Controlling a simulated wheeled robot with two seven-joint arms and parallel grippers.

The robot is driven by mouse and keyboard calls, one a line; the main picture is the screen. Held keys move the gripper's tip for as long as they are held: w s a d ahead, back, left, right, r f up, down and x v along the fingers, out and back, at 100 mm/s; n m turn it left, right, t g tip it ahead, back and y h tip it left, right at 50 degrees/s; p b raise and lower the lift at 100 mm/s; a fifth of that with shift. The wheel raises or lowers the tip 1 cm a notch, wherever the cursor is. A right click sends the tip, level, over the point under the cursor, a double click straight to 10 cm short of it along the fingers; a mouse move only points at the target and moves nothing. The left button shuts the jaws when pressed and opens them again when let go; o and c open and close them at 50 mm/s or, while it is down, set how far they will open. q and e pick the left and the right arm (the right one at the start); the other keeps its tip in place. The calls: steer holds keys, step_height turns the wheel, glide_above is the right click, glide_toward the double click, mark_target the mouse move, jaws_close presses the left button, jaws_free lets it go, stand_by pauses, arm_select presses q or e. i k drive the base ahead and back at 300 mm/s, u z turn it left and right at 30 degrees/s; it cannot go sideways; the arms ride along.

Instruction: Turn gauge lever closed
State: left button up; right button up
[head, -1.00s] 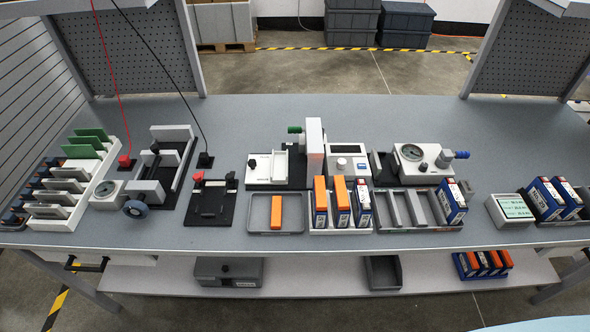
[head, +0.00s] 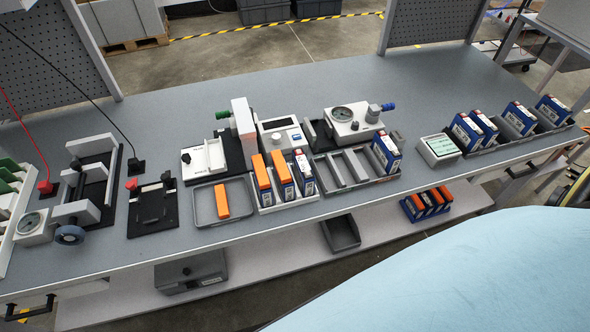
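A white gauge unit (head: 352,124) stands toward the back of the bench, right of the middle. It has a round dial (head: 342,113) on top and a grey fitting with a blue lever handle (head: 388,107) at its right side. The blue handle points to the right, away from the dial. A second round gauge (head: 30,222) sits at the far left, beside a clamp device with a blue-grey wheel (head: 70,235). Neither of my grippers is in view.
In front of the gauge unit lie a grey divided tray (head: 345,172) and a blue battery-like box (head: 386,153). A white display box (head: 439,149) stands to the right. The grey bench top (head: 300,86) is clear behind the devices.

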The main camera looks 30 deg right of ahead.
mark_target(374, 109)
steer(key=z, duration=1.6)
steer(key=k, duration=0.3)
steer(key=z, duration=0.95)
steer(key=i, duration=1.15)
steer(key=u, duration=0.9)
steer(key=i, duration=0.5)
steer(key=u, duration=0.6)
